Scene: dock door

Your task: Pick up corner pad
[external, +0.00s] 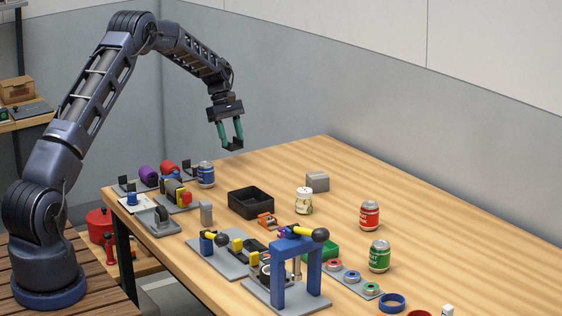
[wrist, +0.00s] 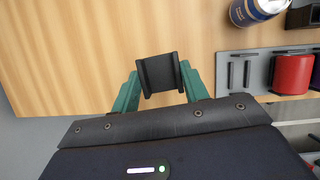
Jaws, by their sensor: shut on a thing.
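My gripper (external: 232,141) is above the back left part of the wooden table, with its green fingers pointing down. It is shut on a small black corner pad (external: 234,145) and holds it clear of the tabletop. In the wrist view the corner pad (wrist: 159,73) shows as a dark block with raised edges between the two green fingers of my gripper (wrist: 160,85). The pad's underside is hidden.
Below lie a blue can (external: 206,174), a grey fixture plate (wrist: 262,75) with a red cylinder (wrist: 292,75), and a black open bin (external: 250,202). A grey block (external: 317,181) and a white jar (external: 304,200) stand further right. The back of the table (external: 330,150) is clear.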

